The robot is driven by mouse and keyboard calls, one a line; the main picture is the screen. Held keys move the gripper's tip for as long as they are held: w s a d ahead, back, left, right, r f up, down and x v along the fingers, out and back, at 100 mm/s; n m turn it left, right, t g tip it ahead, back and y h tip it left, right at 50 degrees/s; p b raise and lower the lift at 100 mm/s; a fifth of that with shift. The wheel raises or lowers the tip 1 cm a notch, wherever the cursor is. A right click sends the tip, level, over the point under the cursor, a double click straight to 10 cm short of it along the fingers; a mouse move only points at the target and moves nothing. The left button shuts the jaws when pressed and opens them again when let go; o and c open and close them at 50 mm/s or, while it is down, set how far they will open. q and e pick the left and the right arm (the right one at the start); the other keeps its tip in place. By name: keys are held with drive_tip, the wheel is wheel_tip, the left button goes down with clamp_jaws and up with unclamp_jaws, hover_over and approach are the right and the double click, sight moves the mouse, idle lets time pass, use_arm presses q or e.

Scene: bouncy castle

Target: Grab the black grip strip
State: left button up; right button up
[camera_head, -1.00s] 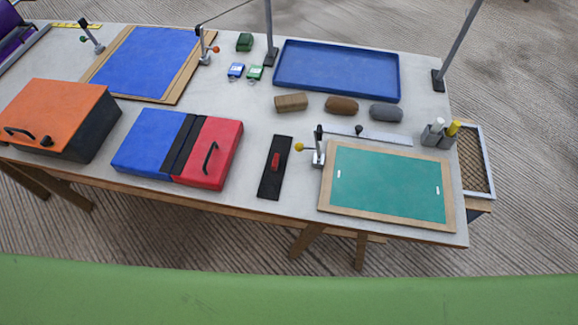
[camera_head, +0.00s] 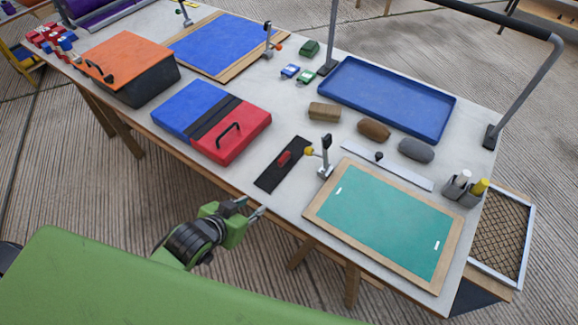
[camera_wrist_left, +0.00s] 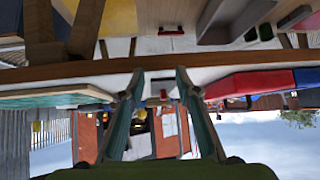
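The black grip strip (camera_head: 270,176) is a flat dark strip with a small red grip on it. It lies on the table between the blue and red case and the green board. My left gripper (camera_head: 254,207) is in front of the table's front edge, apart from the strip and nearer to me. Its two fingers are spread and empty. In the left wrist view the spread fingers (camera_wrist_left: 155,95) frame the table edge, with a small red spot between them that I cannot identify surely. My right gripper is out of view.
The blue and red case (camera_head: 240,138) stands left of the strip. A clamp with a yellow knob (camera_head: 325,157) and the green board (camera_head: 385,222) are close on its right. The wooden table edge (camera_wrist_left: 70,72) lies between gripper and strip. A green surface (camera_head: 130,290) is in front.

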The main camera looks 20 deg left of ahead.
use_arm(q)
drive_tip(key=w+r+t+h, duration=0.1)
drive_tip(key=w, duration=0.1)
drive_tip(key=w+r+t+h, duration=0.1)
drive_tip(key=w+r, duration=0.1)
drive_tip(key=w+r+m+t, duration=0.1)
drive_tip(key=w+r, duration=0.1)
drive_tip(key=shift+d+h, duration=0.2)
drive_tip(key=shift+h, duration=0.2)
approach(284, 157)
drive_tip(key=shift+t, duration=0.3)
drive_tip(key=x, duration=0.5)
drive_tip(key=shift+s+d+f, duration=0.15)
drive_tip(key=shift+f, duration=0.2)
drive_tip(key=shift+p+x, duration=0.5)
drive_tip(key=shift+x, duration=2.15)
drive_tip(key=shift+r, duration=0.15)
clamp_jaws()
